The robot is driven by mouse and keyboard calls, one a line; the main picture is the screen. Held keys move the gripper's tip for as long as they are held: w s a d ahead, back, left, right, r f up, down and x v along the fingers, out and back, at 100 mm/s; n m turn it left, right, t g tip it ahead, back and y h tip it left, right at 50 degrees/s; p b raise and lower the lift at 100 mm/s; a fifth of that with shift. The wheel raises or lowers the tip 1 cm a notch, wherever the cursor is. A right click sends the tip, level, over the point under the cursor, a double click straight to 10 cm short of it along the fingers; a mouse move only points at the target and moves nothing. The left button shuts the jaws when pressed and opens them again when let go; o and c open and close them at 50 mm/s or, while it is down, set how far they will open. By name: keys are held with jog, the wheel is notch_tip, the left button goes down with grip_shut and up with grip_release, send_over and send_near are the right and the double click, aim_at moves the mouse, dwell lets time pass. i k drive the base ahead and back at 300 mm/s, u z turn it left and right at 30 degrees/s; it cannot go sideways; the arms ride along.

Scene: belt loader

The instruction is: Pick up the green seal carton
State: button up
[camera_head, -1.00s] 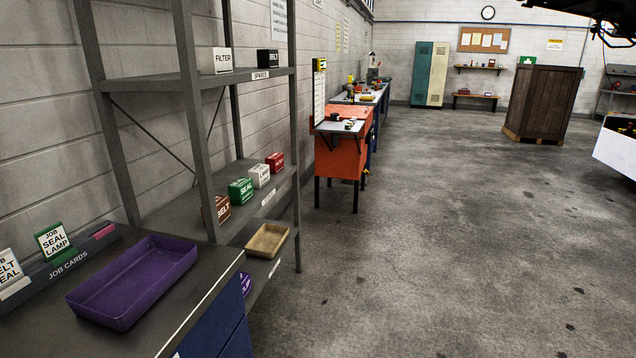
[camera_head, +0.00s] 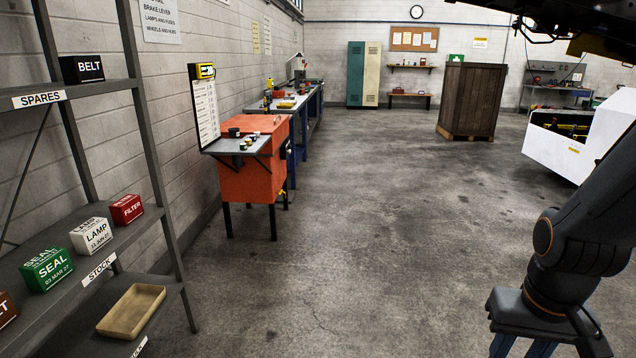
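The green seal carton (camera_head: 47,270) stands on the middle shelf of the grey rack at the lower left. Its front reads SEAL with a date below. The white lamp carton (camera_head: 92,236) is just beyond it on the right, and a brown carton (camera_head: 6,308) is cut off by the left edge. My arm shows at the lower right, far from the carton across open floor. The end of the arm runs out of the bottom of the picture, and I cannot make out fingertips.
A red filter carton (camera_head: 127,209) stands beyond the lamp carton. A tan tray (camera_head: 131,311) lies on the lower shelf. A rack upright (camera_head: 158,150) rises at the shelf's right end. An orange cabinet (camera_head: 250,180) stands along the wall. The floor between rack and arm is clear.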

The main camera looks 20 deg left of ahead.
aim_at(41, 273)
jog(key=u, duration=0.55)
jog(key=i, duration=1.2)
jog(key=u, duration=2)
jog(key=i, duration=0.9)
jog(key=u, duration=1.05)
jog(key=i, duration=0.9)
jog(key=u, duration=0.2)
